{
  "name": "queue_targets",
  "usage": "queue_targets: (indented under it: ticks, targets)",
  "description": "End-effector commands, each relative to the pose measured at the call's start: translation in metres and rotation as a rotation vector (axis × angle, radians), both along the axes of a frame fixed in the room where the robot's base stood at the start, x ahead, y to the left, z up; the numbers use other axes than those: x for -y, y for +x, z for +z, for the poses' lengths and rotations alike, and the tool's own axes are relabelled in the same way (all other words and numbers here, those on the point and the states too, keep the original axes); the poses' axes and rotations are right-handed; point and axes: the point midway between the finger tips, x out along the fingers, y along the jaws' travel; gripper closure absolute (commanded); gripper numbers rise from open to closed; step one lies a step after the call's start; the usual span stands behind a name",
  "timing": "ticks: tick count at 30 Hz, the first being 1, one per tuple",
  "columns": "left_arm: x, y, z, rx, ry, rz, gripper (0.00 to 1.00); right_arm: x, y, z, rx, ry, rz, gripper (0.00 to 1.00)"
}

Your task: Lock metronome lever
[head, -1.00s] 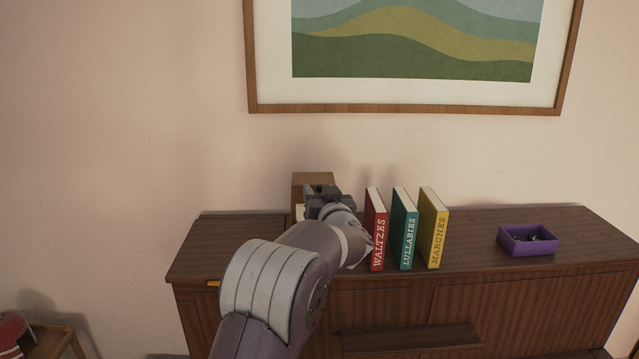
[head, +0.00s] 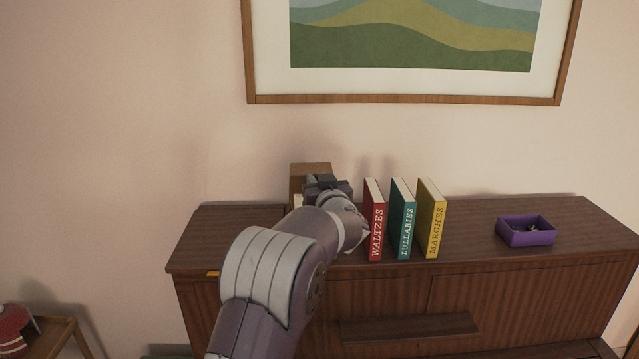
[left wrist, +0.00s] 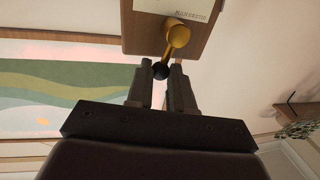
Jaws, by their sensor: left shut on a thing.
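The metronome (head: 311,170) is a brown wooden box on top of the cabinet, mostly hidden behind my left gripper in the head view. In the left wrist view the metronome (left wrist: 199,41) is at the top, with a cream plate and printed lettering on its face. A brass lever (left wrist: 177,35) with a dark knob (left wrist: 160,71) sticks out of that face. My left gripper (left wrist: 161,73) is shut on the lever's knob end. In the head view my left gripper (head: 324,186) is in front of the metronome. My right gripper is in neither view.
Red (head: 374,220), teal (head: 402,222) and yellow (head: 431,220) books stand upright just right of my left gripper. A purple open box (head: 526,232) with small dark things is farther right on the cabinet (head: 475,222). The cabinet top left of the metronome is clear.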

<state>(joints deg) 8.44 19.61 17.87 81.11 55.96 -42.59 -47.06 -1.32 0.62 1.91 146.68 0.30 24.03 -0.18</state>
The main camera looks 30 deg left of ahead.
Motion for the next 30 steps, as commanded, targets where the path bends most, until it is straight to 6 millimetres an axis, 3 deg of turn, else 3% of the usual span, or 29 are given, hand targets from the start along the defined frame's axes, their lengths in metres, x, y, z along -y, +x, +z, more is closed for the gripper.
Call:
queue_targets:
  ticks: [18, 30]
  targets:
    - [-0.018, -0.011, 0.001, 0.240, -0.392, 0.000, 1.00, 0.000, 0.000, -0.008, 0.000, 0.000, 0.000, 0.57]
    - [-0.023, -0.014, 0.001, 0.313, -0.511, 0.000, 1.00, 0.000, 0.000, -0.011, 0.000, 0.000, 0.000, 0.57]
